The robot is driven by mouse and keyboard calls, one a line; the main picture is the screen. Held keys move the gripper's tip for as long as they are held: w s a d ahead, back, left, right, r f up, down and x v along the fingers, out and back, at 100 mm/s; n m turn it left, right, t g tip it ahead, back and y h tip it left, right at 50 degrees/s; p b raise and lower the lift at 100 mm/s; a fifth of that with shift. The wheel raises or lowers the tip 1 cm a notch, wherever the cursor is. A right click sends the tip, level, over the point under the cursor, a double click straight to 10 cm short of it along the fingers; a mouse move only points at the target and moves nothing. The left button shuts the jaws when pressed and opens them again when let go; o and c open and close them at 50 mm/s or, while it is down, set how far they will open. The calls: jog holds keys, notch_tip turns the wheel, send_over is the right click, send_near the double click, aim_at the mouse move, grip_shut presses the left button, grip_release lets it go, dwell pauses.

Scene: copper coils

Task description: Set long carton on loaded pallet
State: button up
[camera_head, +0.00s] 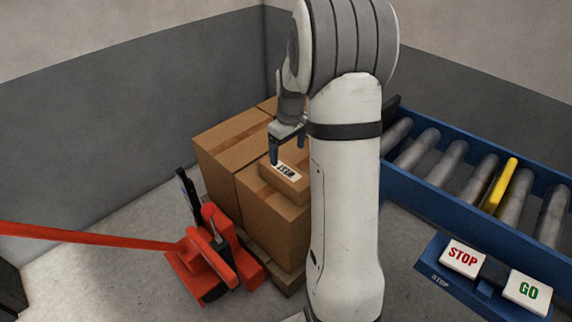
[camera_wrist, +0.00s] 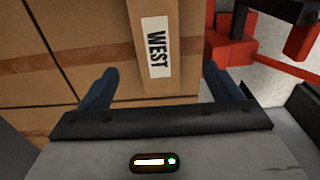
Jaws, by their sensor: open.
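A long carton (camera_head: 287,184) with a white label reading WEST lies on top of the stacked boxes. It also shows in the wrist view (camera_wrist: 158,15), between and beyond my fingers. The loaded pallet (camera_head: 290,281) bears several large brown boxes (camera_head: 232,142) and stands left of my arm. My gripper (camera_head: 288,158) is open just above the carton. In the wrist view its two blue fingers (camera_wrist: 165,85) are spread to either side of the carton's near end. Whether the fingers touch the carton cannot be told. My arm hides the carton's right part.
A red pallet jack (camera_head: 212,260) stands at the pallet's left front, its long handle reaching left. A blue roller conveyor (camera_head: 470,180) with a yellow bar (camera_head: 500,185) runs at right, with STOP (camera_head: 463,258) and GO (camera_head: 527,292) buttons in front. Grey walls close the back.

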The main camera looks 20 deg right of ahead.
jog(key=s+a+r+m, duration=0.1)
jog(key=s+a+r, duration=0.1)
jog(key=s+a, duration=0.2)
jog(key=s+a+r+m, duration=0.1)
jog(key=s+a, duration=0.4)
jog(key=s, duration=0.6)
jog(key=s+a+r+m, duration=0.2)
jog(key=s+a, duration=0.3)
jog(key=s, duration=0.3)
jog(key=shift+s+r+t, duration=0.15)
jog(key=shift+r+t, duration=0.15)
jog(key=shift+r, duration=0.5)
jog(key=shift+s, duration=0.1)
jog(key=shift+c, duration=0.5)
